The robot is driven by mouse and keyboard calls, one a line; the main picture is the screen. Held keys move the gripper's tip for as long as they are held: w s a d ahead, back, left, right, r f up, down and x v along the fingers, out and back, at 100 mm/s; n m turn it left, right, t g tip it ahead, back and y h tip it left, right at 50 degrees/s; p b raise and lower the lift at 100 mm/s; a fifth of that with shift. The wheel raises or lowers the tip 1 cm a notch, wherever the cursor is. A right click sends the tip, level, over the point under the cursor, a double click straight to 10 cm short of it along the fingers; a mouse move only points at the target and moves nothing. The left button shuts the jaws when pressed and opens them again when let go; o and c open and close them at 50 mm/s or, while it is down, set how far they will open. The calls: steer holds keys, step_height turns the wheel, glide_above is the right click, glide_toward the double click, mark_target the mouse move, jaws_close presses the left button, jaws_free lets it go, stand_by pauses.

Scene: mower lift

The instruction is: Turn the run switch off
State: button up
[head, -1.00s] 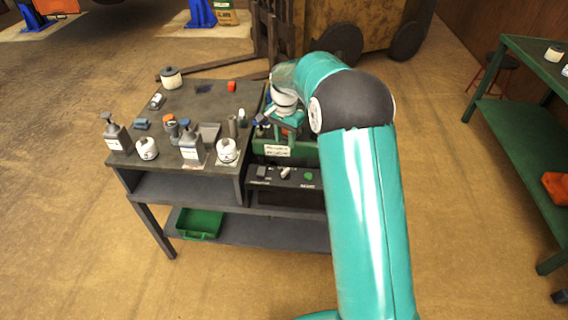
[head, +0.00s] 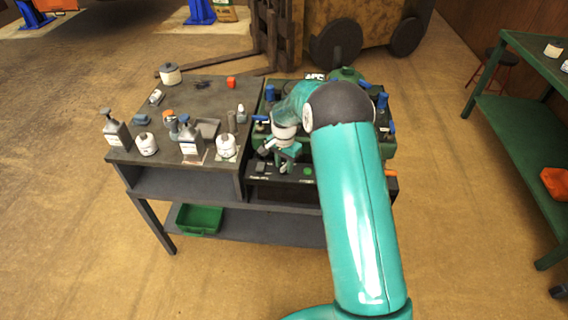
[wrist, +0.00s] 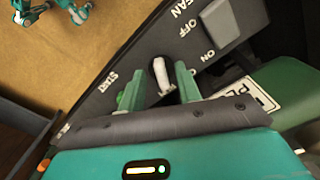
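The run switch appears to be the white lever (wrist: 161,74) on the black control panel (wrist: 135,55), near the printed words OFF and ON. My gripper (wrist: 157,70) is open, with one green finger on each side of the lever. The lever's right side is very close to one finger; I cannot tell whether they touch. In the head view my gripper (head: 276,160) is low at the front panel of the green machine (head: 376,150) and hides the lever there.
A grey block (wrist: 221,22) sits on the panel beside OFF and ON. A green button (head: 308,171) is at the panel's right. A white sign plate (wrist: 252,106) is close to the right finger. Bottles and jars stand on the dark bench (head: 205,95) to the left.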

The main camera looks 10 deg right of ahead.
steer(key=shift+f, duration=0.2)
jaws_close()
steer(key=shift+n, duration=0.3)
steer(key=n, duration=0.5)
steer(key=shift+d+r, duration=0.1)
steer(key=shift+d, duration=0.05)
steer(key=n, duration=0.6)
steer(key=shift+n, duration=0.3)
